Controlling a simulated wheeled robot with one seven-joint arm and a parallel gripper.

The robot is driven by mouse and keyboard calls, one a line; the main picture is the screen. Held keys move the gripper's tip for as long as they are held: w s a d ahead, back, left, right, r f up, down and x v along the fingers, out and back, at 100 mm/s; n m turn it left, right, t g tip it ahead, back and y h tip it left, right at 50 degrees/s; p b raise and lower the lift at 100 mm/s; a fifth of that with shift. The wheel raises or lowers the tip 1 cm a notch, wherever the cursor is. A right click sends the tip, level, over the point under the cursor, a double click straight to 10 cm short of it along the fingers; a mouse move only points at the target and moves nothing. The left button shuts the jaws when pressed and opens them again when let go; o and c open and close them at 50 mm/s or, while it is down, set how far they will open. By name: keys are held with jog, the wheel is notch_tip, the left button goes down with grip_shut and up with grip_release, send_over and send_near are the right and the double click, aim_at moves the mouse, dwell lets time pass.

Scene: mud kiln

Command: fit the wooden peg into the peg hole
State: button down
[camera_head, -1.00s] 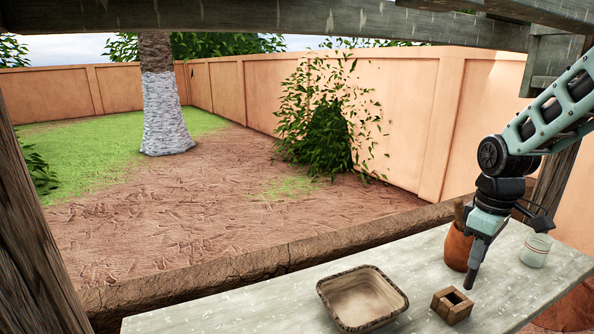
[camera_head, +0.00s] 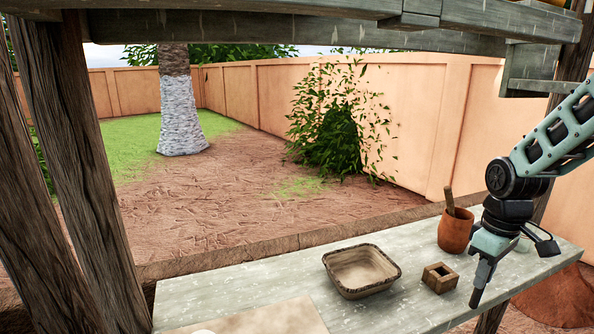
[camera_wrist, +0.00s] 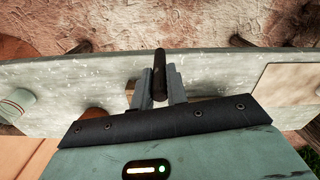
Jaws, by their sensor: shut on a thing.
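The peg hole is the square opening in a small wooden block (camera_head: 436,284) on the table, right of the middle. My gripper (camera_head: 484,275) is shut on a dark peg (camera_head: 475,298), which points down with a slight tilt. The peg appears just right of the block, apart from it, near the table's front edge; its height above the table is unclear. In the wrist view, the peg (camera_wrist: 159,73) sticks out between the two fingers of my gripper (camera_wrist: 160,88). The block (camera_wrist: 129,89) shows only partly there, behind the left finger.
A square bowl (camera_head: 361,272) stands left of the block. A clay pot (camera_head: 455,232) with a stick stands behind it. A glass jar (camera_wrist: 17,104) is mostly hidden behind my arm in the head view. A flat tan board (camera_head: 262,318) lies at the table's left front.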

jog(key=s+a+f+m, duration=0.1)
jog(key=a+f+m, duration=0.1)
jog(key=f, duration=0.7)
jog(key=s+a+f+m, duration=0.2)
jog(key=a+f+m, duration=0.1)
jog(key=f, duration=0.7)
jog(key=shift+s+f+m, duration=0.2)
jog(key=shift+m, duration=0.4)
